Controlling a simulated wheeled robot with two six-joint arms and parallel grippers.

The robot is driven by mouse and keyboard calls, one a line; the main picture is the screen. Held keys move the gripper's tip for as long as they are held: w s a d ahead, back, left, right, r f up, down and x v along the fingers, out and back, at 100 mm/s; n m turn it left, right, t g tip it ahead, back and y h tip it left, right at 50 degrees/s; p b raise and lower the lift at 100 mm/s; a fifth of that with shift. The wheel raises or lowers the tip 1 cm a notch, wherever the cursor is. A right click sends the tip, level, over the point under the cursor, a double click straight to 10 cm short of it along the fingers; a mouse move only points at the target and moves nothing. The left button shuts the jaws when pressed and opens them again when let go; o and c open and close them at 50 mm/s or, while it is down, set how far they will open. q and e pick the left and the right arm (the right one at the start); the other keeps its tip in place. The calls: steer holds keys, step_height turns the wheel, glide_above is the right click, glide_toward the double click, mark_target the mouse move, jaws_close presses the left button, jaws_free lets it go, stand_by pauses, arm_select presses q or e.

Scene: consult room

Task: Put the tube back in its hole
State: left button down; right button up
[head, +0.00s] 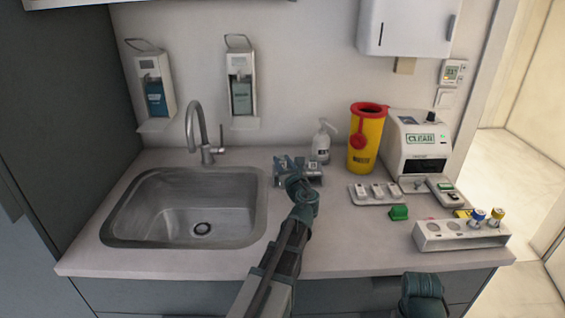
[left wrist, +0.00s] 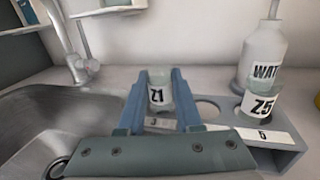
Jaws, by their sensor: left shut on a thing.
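My left gripper (head: 288,163) is over the small grey rack (head: 314,170) at the back of the counter, right of the sink. In the left wrist view my left gripper (left wrist: 158,78) is shut on a clear tube labelled Z1 (left wrist: 157,95). The rack (left wrist: 284,148) shows an empty round hole (left wrist: 207,110) just right of the fingers. A second tube, labelled Z5 (left wrist: 262,106), stands at the rack's right end. The lower end of Z1 is hidden, so I cannot tell whether it is in a hole. My right gripper (head: 423,292) is at the bottom edge, its jaws unclear.
The sink (head: 184,205) and tap (head: 197,130) are on the left. A white pump bottle (head: 321,147) stands behind the rack. A yellow bin (head: 366,140), a white device (head: 415,150), a green block (head: 399,212) and a white rack (head: 455,238) with capped tubes are on the right.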

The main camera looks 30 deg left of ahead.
arm_select(q)
steer(key=c, duration=0.5)
jaws_free()
steer(key=v, duration=1.4)
